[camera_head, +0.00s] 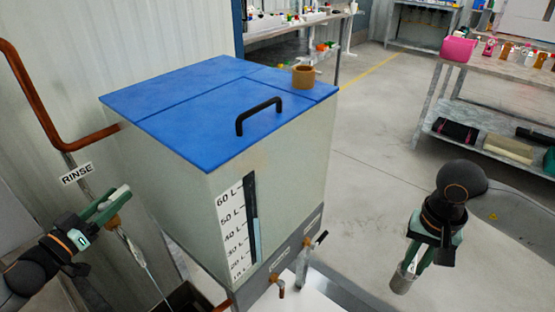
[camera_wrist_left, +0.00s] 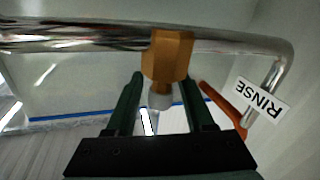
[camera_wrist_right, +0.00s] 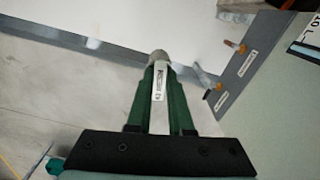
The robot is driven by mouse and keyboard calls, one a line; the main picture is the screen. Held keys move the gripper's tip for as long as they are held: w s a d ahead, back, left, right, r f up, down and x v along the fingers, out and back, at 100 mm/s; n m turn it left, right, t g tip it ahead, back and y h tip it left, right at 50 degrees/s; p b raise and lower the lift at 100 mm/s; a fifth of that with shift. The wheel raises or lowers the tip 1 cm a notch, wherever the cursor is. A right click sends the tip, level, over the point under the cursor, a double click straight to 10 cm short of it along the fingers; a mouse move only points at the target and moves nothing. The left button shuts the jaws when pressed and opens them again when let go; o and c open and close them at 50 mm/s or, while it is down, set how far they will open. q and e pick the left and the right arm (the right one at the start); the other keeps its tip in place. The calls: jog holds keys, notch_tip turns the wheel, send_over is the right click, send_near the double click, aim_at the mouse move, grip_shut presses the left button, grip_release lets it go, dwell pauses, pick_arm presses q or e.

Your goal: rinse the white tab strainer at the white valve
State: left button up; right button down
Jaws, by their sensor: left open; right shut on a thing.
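The strainer (camera_head: 403,281) is a grey cylinder held low at the right of the head view. My right gripper (camera_head: 411,262) is shut on its white tab (camera_wrist_right: 158,80), and its grey body (camera_wrist_right: 158,57) shows beyond the fingertips. A brass valve body (camera_wrist_left: 167,55) with a grey nozzle (camera_wrist_left: 160,98) hangs from a metal pipe near the RINSE sign (camera_head: 77,174). My left gripper (camera_head: 116,204) is open, its fingers on either side of the nozzle. I cannot make out a white handle clearly.
A large tank (camera_head: 265,165) with a blue lid (camera_head: 205,95) stands between my arms. Taps (camera_head: 304,262) stick out low on its front. A brown ring-shaped piece (camera_head: 303,76) sits on the lid. A dark basin (camera_head: 188,300) lies below the valve. Open floor lies right of the tank.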

aim_at(130, 185)
pick_arm(q)
jog(key=shift+x, duration=2.4)
jog(key=shift+c, duration=0.3)
grip_shut()
